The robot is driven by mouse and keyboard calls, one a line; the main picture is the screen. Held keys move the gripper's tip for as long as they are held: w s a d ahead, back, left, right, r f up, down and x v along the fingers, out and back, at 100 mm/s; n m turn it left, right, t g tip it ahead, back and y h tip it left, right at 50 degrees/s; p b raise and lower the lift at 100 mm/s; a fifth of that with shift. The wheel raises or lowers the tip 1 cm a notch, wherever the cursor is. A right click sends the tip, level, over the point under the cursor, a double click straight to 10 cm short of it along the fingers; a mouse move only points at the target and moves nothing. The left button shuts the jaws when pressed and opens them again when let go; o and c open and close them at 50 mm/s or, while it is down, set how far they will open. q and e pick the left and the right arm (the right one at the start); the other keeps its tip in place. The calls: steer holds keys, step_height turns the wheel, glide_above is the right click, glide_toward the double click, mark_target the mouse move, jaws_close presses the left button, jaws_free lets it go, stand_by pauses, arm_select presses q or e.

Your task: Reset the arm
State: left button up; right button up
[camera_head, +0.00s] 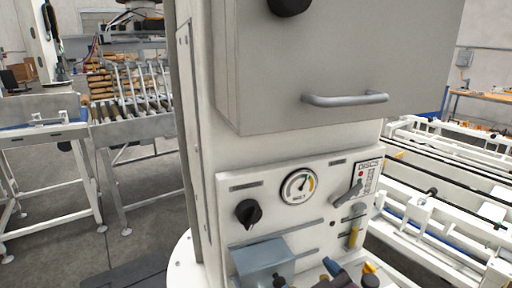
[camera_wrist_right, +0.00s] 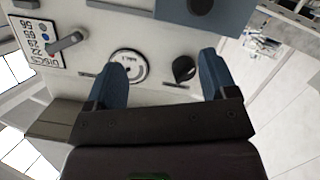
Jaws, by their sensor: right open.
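My right gripper (camera_wrist_right: 160,62) shows in the right wrist view with its two blue fingers spread apart and nothing between them. Beyond the fingers is the white control panel (camera_wrist_right: 155,30), seen upside down. It carries a round gauge (camera_wrist_right: 128,66), partly hidden by a finger, a black knob (camera_wrist_right: 184,69) and a grey lever (camera_wrist_right: 64,42). In the head view the same gauge (camera_head: 299,187), knob (camera_head: 248,213) and lever (camera_head: 347,194) show on the column's front. My left gripper is in neither view.
A grey cabinet with a bar handle (camera_head: 345,99) juts out above the panel. A blue-grey box (camera_head: 262,259) sticks out below the knob. A roller conveyor (camera_head: 140,105) stands at the left and white machine frames (camera_head: 440,205) at the right. Grey floor lies open at left.

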steer(key=s+d+f+m+g+h, duration=0.5)
steer(key=s+d+f+m+g, duration=0.45)
steer(key=s+d+f, duration=0.85)
steer(key=w+f+n+t, duration=0.1)
steer(key=w+f+t, duration=0.2)
steer(key=f, duration=0.3)
steer(key=w+f+n+t+b, duration=0.1)
steer(key=w+f+t, duration=0.2)
steer(key=w+f, duration=0.2)
step_height(320, 180, down, 2)
steer(key=shift+a+n, duration=0.2)
steer(key=shift+n, duration=0.15)
steer(key=shift+t, duration=0.25)
